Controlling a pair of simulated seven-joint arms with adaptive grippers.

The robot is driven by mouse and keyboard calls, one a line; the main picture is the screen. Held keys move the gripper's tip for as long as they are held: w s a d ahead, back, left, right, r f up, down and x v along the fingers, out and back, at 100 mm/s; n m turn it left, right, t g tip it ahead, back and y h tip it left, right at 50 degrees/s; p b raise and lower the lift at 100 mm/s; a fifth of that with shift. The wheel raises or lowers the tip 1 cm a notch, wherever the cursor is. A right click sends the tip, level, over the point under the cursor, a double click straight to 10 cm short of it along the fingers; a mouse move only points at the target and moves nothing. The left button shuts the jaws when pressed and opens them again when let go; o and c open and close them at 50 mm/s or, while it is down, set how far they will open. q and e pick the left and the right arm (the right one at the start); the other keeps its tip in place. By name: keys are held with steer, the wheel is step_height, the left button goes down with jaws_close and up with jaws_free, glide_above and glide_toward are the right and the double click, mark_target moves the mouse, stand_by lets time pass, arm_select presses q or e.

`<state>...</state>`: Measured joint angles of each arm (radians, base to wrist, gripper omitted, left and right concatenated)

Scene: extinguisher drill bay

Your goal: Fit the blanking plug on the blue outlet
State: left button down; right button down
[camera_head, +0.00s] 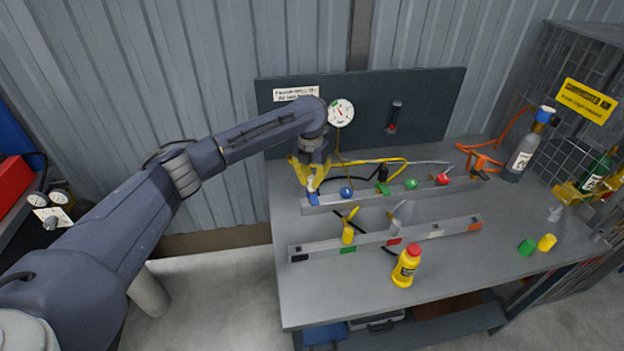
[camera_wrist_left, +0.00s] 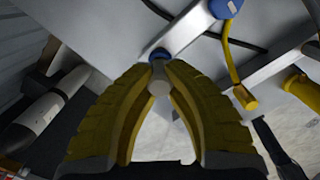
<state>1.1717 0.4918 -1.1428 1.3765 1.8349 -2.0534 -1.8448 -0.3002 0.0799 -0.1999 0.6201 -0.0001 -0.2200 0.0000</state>
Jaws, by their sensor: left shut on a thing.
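My left gripper (camera_head: 311,180) is shut on a pale grey plug at the left end of the rear rail. In the left wrist view the yellow fingers (camera_wrist_left: 158,82) pinch the blanking plug (camera_wrist_left: 159,86), a short cylinder. A blue ring (camera_wrist_left: 160,54), which looks like the blue outlet, sits right at the plug's far end. The head view shows a blue patch (camera_head: 313,200) just below the fingertips. I cannot tell whether the plug touches the outlet or sits in it. My right gripper is out of view.
The rear rail also carries blue (camera_head: 346,192), green (camera_head: 411,184) and red (camera_head: 443,179) knobs. A front rail (camera_head: 375,242) has coloured patches. A yellow bottle (camera_head: 406,267) stands before it. A dark panel with a gauge (camera_head: 340,112) rises behind.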

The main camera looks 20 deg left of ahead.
arm_select(q)
steer(key=shift+f, duration=0.1)
steer(key=c, duration=1.4)
jaws_free()
steer(key=shift+c, duration=0.2)
